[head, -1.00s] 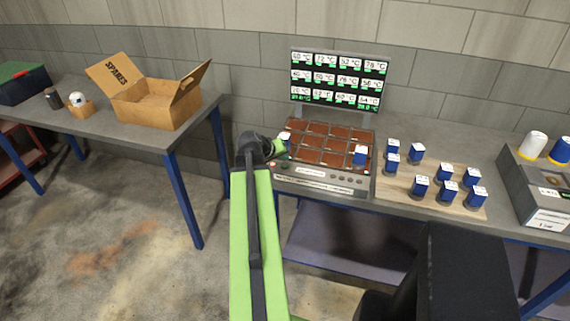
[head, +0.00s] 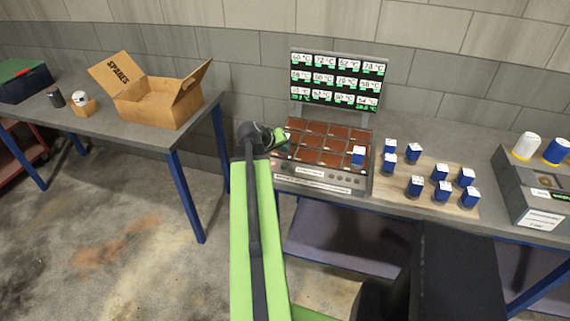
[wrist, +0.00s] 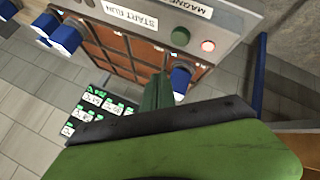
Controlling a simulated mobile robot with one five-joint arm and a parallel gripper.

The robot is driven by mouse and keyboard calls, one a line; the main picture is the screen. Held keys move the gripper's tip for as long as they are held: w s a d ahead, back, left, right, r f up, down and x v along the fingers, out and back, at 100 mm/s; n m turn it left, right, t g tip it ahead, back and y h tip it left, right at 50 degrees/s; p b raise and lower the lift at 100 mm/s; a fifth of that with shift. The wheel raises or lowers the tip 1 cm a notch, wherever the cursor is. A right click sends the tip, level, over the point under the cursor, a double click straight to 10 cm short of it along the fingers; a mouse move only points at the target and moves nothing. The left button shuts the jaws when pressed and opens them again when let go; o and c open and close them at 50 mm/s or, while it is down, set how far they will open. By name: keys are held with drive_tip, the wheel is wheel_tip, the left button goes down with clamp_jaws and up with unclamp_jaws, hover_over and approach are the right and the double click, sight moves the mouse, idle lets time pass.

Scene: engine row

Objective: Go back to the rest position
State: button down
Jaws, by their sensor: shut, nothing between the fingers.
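My gripper (head: 281,138) is at the end of the raised green arm, at the left edge of the heater plate (head: 312,153) in the head view. In the wrist view my gripper (wrist: 157,92) is shut, its green fingers pointing at the plate with nothing between them. A blue block (wrist: 181,82) stands on the plate just beside the fingers in the wrist view; in the head view the gripper mostly hides it. Another blue block (head: 358,155) with a white top stands at the plate's right front.
Several blue blocks (head: 441,172) stand on a wooden board right of the plate. A temperature screen (head: 337,78) rises behind it. A grey case (head: 530,190) with white and blue caps is at right. An open spares box (head: 160,100) stands on the left table, beyond a floor gap.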

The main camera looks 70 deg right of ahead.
idle(0.4)
drive_tip(key=w+a+n+t, duration=0.2)
drive_tip(key=w+a, duration=0.4)
drive_tip(key=w, duration=0.5)
drive_tip(key=w+a+n+t, duration=0.1)
drive_tip(key=w+a+n, duration=0.1)
drive_tip(key=w+a, duration=0.7)
drive_tip(key=w+a+f+n+t+y, duration=0.2)
drive_tip(key=w+a+n+t, duration=0.1)
drive_tip(key=w+a, duration=1.25)
drive_tip(key=w+a+f+n+y, duration=0.2)
drive_tip(key=a, duration=0.9)
drive_tip(key=w+a+f+n+y, duration=0.1)
drive_tip(key=a, duration=0.9)
drive_tip(key=s+a+f+n+g+y, duration=0.1)
drive_tip(key=s+a+y, duration=0.1)
drive_tip(key=a, duration=0.5)
drive_tip(key=s+a+f+n+g+y, duration=0.1)
drive_tip(key=s+a+g, duration=0.1)
drive_tip(key=s+a, duration=0.3)
drive_tip(key=a, duration=0.2)
drive_tip(key=shift+s+a+g+y, duration=0.3)
drive_tip(key=shift+a+y, duration=0.1)
